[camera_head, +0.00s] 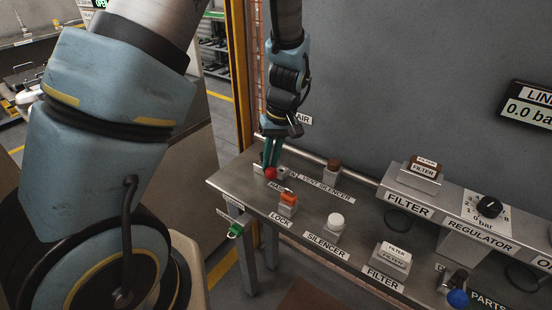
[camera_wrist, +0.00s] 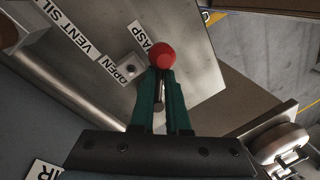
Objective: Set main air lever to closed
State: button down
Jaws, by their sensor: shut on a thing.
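The main air lever shows as a red ball knob (camera_wrist: 161,55) on a dark stem in the wrist view. My gripper (camera_wrist: 161,74) has its two green fingers closed on the stem, just below the knob. In the head view the red knob (camera_head: 270,173) sits at the tips of my gripper (camera_head: 271,158), over the left end of the steel bench. A label reading OPEN (camera_wrist: 129,72) lies left of the knob in the wrist view. The lever's pivot is hidden behind my gripper.
An orange-red lock (camera_head: 289,197) stands on the bench (camera_head: 315,215) near the knob, with a brown-topped silencer (camera_head: 333,167) behind. A white silencer (camera_head: 336,222) and filter blocks (camera_head: 393,257) lie to the right. A pipe (camera_head: 345,166) runs along the wall behind the bench.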

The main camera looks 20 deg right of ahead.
jog(key=m, duration=0.1)
jog(key=s+a+m, duration=0.1)
jog(key=m, duration=0.1)
jog(key=shift+s+a+f, duration=0.1)
jog(key=shift+a+f, duration=0.05)
jog(key=shift+a, duration=0.1)
jog(key=m, duration=0.1)
jog(key=a+m, duration=0.1)
jog(key=shift+w+a+m+t, duration=0.2)
jog(key=shift+w+m+t, duration=0.1)
jog(key=shift+t, duration=0.1)
jog(key=shift+w+a+m+b, duration=0.2)
jog(key=shift+a+m, duration=0.1)
jog(key=shift+m, duration=0.3)
jog(key=shift+w+a+m+b, duration=0.15)
jog(key=shift+a+m, duration=0.1)
jog(key=shift+m, duration=0.35)
jog(key=shift+w+a+m+t+h, duration=0.35)
jog(key=shift+a+m, duration=0.2)
jog(key=shift+m, duration=0.65)
jog(key=shift+w+a, duration=0.15)
jog(key=c, duration=0.9)
grip_release()
jog(key=shift+r, duration=0.2)
